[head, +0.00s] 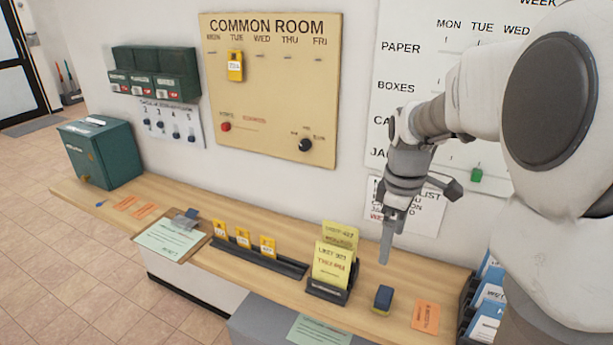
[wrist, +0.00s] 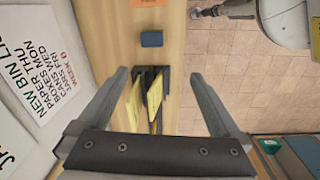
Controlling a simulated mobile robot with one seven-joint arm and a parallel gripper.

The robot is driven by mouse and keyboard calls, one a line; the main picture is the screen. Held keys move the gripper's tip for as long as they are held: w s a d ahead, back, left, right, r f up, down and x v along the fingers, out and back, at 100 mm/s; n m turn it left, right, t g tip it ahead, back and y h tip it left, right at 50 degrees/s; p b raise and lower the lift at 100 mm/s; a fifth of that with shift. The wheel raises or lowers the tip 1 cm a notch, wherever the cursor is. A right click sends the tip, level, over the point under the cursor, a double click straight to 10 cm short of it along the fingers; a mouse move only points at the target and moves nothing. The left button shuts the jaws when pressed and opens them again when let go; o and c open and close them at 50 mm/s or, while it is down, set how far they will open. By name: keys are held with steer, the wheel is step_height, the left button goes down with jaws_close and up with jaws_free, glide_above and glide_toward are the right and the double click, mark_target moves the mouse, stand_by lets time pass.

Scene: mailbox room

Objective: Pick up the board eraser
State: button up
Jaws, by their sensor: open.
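The board eraser (head: 383,299) is a small dark blue block with a yellow underside, lying on the wooden counter (head: 407,275) to the right of the card holder. It also shows as a blue block (wrist: 151,39) at the top middle of the wrist view, beyond my fingertips. My gripper (head: 386,258) points down above the counter, behind the eraser and apart from it. In the wrist view the two fingers (wrist: 160,76) are wide apart with nothing gripped between them.
A black card holder with yellow cards (head: 332,265) stands just left of the eraser. An orange slip (head: 425,316) lies to its right, and a rack of leaflets (head: 487,300) stands farther right. The wall with a notice (head: 404,206) is close behind my gripper.

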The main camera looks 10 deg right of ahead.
step_height(320, 180, down, 3)
steer(key=w+d+n, duration=0.1)
steer(key=w+d, duration=0.1)
steer(key=b, duration=0.1)
glide_above(385, 294)
steer(key=shift+g, duration=0.3)
steer(key=f, duration=1.2)
steer(key=shift+s+a, duration=0.15)
steer(key=shift+a, duration=0.15)
steer(key=shift+w+d+f+b, duration=0.1)
steer(key=shift+d+f+b, duration=0.1)
steer(key=shift+f, duration=1.25)
steer(key=shift+w+d+f+b, duration=0.1)
steer(key=shift+f+b, duration=0.05)
steer(key=shift+f, duration=1.3)
steer(key=shift+c, duration=0.3)
steer(key=c, duration=1.3)
steer(key=shift+r, duration=0.6)
steer(key=shift+c, duration=0.2)
steer(key=r, duration=0.2)
steer(key=s+d+r, duration=0.1)
steer(key=shift+r, duration=0.4)
steer(key=s+d+r, duration=0.6)
steer(key=s+d, duration=0.1)
steer(key=shift+s+p, duration=0.3)
steer(key=shift+p, duration=0.05)
